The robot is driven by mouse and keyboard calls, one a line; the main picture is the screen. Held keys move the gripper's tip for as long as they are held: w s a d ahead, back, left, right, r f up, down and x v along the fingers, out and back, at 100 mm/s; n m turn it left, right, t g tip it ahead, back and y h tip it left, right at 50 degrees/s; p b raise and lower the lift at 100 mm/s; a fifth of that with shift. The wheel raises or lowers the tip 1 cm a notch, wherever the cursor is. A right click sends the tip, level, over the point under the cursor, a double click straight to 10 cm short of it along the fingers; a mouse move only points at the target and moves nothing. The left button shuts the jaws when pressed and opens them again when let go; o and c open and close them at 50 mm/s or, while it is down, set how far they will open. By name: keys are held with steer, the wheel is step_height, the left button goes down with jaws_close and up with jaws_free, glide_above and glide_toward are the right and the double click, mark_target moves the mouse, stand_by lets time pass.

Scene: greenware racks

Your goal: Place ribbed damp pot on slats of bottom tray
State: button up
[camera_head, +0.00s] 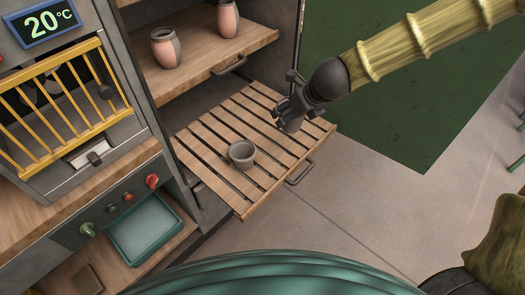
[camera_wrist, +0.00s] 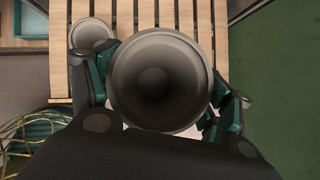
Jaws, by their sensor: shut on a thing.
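My gripper (camera_head: 289,112) is shut on a grey pot (camera_wrist: 160,78), whose round opening and dark inside fill the middle of the wrist view. In the head view only a small part of this pot (camera_head: 291,126) shows below the fingers, over the right part of the slatted bottom tray (camera_head: 212,146). The tray is pulled out. I cannot tell whether the held pot touches the slats, and its ribs do not show clearly.
Two pink-and-grey vases (camera_head: 166,48) (camera_head: 228,18) stand on the wooden shelf (camera_head: 205,69) above. A yellow-barred cabinet (camera_head: 60,100) and a teal basin (camera_head: 143,226) are at left. Slats around the small pot are bare. Tray handle (camera_head: 299,174) faces open floor.

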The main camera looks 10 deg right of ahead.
steer(key=a+f+b, duration=0.3)
steer(key=f+b, duration=0.4)
steer(key=f, duration=0.4)
steer(key=shift+w+d+f+p, duration=0.15)
steer(key=shift+w+d+f, duration=0.9)
steer(key=shift+w, duration=1.45)
steer(key=shift+w+d+f+p, duration=0.15)
steer(key=shift+w+d+f, duration=0.9)
steer(key=shift+w, duration=1.5)
steer(key=shift+w+d+f+p, duration=0.15)
steer(key=shift+w+d+f, duration=0.45)
steer(key=shift+w+d, duration=1.35)
steer(key=shift+w+a+f, duration=0.2)
steer(key=shift+w+a, duration=0.35)
steer(key=o, duration=1.2)
steer(key=shift+c, duration=0.2)
steer(key=shift+r, duration=0.1)
steer(key=shift+r, duration=0.2)
steer(key=p+v, duration=0.2)
steer(key=v, duration=1)
